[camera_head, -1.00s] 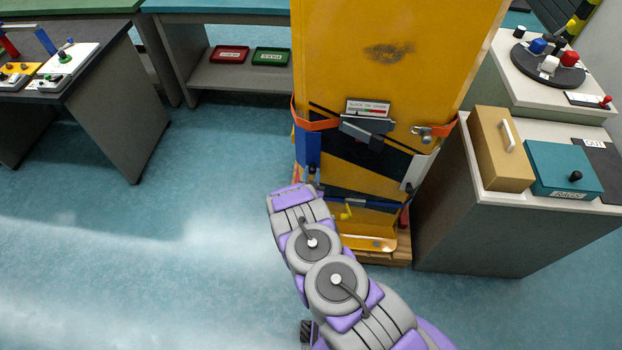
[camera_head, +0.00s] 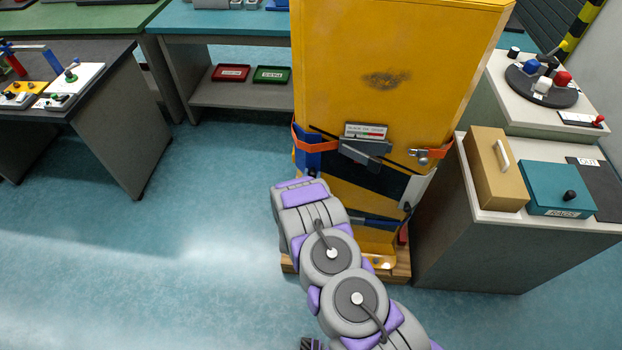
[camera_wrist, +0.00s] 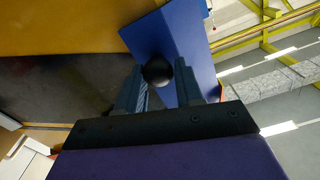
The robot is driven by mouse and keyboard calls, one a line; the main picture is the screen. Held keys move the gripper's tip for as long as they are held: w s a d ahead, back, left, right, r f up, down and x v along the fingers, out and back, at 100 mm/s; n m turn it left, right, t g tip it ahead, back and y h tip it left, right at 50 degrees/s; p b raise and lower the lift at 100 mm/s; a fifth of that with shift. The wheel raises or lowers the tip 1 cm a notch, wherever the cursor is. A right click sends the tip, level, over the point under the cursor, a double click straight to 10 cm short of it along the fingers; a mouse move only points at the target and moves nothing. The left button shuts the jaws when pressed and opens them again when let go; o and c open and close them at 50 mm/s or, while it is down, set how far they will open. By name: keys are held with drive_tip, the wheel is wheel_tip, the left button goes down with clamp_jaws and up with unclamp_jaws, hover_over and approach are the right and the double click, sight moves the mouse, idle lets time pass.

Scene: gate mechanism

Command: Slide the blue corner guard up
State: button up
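The blue corner guard (camera_head: 310,160) is on the left front edge of the yellow cabinet (camera_head: 390,50), beside the orange strap. My arm hides its lower part in the head view. In the wrist view the guard (camera_wrist: 170,40) is an angled blue plate with a round black knob (camera_wrist: 157,72). My gripper (camera_wrist: 158,75) has one finger on each side of the knob and appears shut on it. The head view hides my fingers behind the arm.
The orange strap (camera_head: 310,136), a grey latch (camera_head: 365,150) and a label (camera_head: 366,130) cross the cabinet front. A grey cabinet (camera_head: 470,230) with boxes stands close on the right. Open floor (camera_head: 150,240) lies to the left.

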drive_tip(key=o, duration=0.4)
drive_tip(key=s, duration=1.1)
drive_tip(key=s+p, duration=0.1)
drive_tip(key=s, duration=0.5)
drive_tip(key=shift+s+a, duration=0.15)
drive_tip(key=shift+a, duration=0.2)
